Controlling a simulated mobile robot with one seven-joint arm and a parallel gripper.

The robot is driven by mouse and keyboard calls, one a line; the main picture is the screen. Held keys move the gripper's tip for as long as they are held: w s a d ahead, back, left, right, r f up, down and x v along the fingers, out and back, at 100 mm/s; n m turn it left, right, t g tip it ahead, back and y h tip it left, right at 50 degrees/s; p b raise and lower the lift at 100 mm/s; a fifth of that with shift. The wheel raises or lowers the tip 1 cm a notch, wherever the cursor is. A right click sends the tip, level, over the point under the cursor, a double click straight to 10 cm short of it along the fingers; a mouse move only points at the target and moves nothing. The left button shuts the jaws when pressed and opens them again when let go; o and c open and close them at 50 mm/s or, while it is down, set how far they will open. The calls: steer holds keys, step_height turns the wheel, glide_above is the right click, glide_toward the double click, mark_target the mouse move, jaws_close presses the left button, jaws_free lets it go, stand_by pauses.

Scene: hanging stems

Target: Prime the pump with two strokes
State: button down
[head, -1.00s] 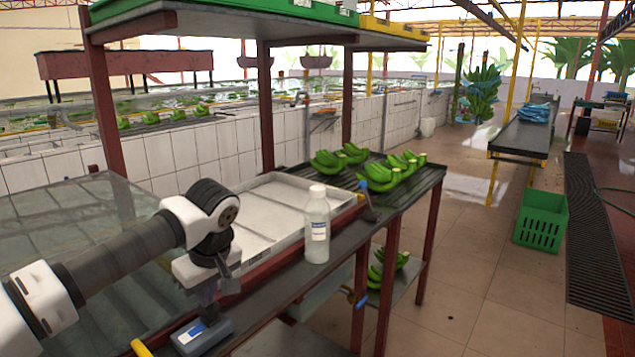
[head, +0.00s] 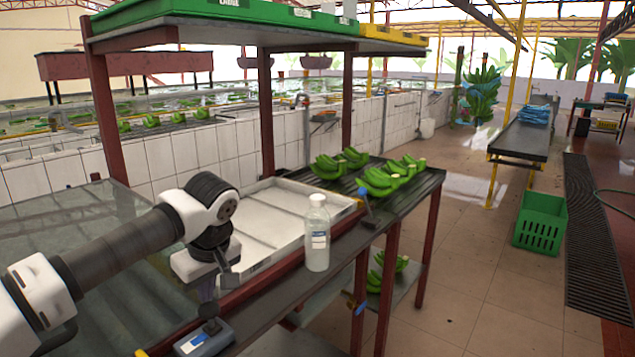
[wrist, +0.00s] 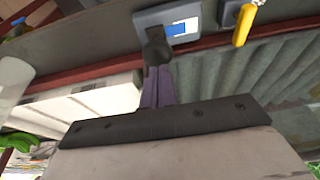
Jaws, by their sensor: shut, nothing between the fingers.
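A small grey device (head: 205,338) with a white and blue label and a dark round knob on top sits on the dark bench at the lower left; I take it to be the pump. It also shows at the top of the wrist view (wrist: 168,22). The black knob (wrist: 158,50) stands up from it. My gripper (head: 207,299) points down just above the knob. In the wrist view its purple fingers (wrist: 158,75) are together with nothing between them. The fingertips line up with the knob; I cannot tell if they touch it.
A clear bottle with white cap (head: 317,232) stands on the bench right of my gripper. A white tray (head: 270,210) lies behind, with banana bunches (head: 380,178) further right. A yellow handle (wrist: 243,25) is close beside the device. A shelf (head: 260,36) hangs above.

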step_height(320, 180, up, 6)
steer(key=p, duration=0.4)
stand_by(0.3)
